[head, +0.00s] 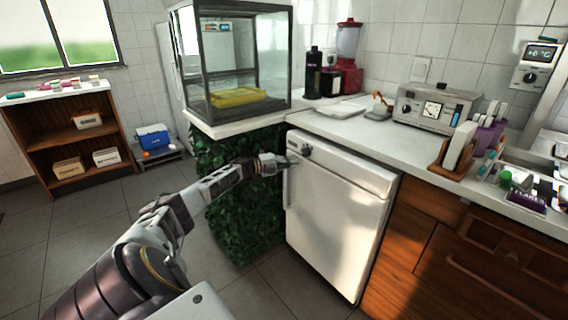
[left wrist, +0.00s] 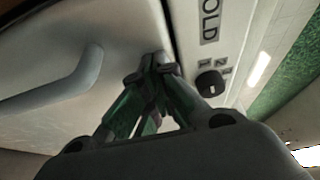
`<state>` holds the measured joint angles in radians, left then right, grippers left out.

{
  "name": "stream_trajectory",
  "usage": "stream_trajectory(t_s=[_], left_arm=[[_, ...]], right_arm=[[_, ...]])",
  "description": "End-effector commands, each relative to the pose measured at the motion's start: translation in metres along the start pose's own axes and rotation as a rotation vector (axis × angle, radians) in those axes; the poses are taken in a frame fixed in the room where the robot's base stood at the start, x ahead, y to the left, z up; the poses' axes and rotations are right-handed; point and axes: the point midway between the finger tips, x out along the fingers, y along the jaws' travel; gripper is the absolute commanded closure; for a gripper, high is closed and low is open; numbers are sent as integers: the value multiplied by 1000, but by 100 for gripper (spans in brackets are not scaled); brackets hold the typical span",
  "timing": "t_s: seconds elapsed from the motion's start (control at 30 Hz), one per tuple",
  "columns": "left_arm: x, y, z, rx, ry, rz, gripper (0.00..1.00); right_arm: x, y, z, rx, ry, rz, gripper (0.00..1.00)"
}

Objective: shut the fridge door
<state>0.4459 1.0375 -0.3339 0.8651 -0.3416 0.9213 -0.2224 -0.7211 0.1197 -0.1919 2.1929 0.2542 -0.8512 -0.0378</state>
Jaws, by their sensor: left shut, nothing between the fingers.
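The white fridge door (head: 335,225) is on the small fridge under the counter, in the middle of the head view. It stands in or nearly in line with the fridge front; I cannot tell whether a narrow gap is left. My left gripper (head: 290,161) is at the door's upper left, by the control knob. In the left wrist view its fingers (left wrist: 153,66) are shut and empty, close to the door's upper edge below the COLD panel (left wrist: 208,50). Contact with the door is unclear. The door handle (left wrist: 60,88) shows at the left there. My right gripper is not in view.
A leafy green block (head: 240,205) under a glass case (head: 238,60) stands left of the fridge. Wooden drawers (head: 480,270) are at the right. The counter (head: 380,135) holds a toaster oven (head: 435,107) and a red blender (head: 348,50).

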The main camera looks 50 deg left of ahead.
Motion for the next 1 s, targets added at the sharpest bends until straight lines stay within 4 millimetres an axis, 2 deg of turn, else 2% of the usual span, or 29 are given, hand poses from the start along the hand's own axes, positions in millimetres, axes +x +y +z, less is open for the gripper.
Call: stream_trajectory(t_s=[0.03, 0.27, 1.0], left_arm=[[2, -13, 5, 3, -17, -21, 100], [-6, -12, 6, 3, -18, -21, 100], [-49, -4, 1, 3, -7, -5, 100]], right_arm=[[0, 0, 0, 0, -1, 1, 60], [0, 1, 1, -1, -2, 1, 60], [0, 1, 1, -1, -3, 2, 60]])
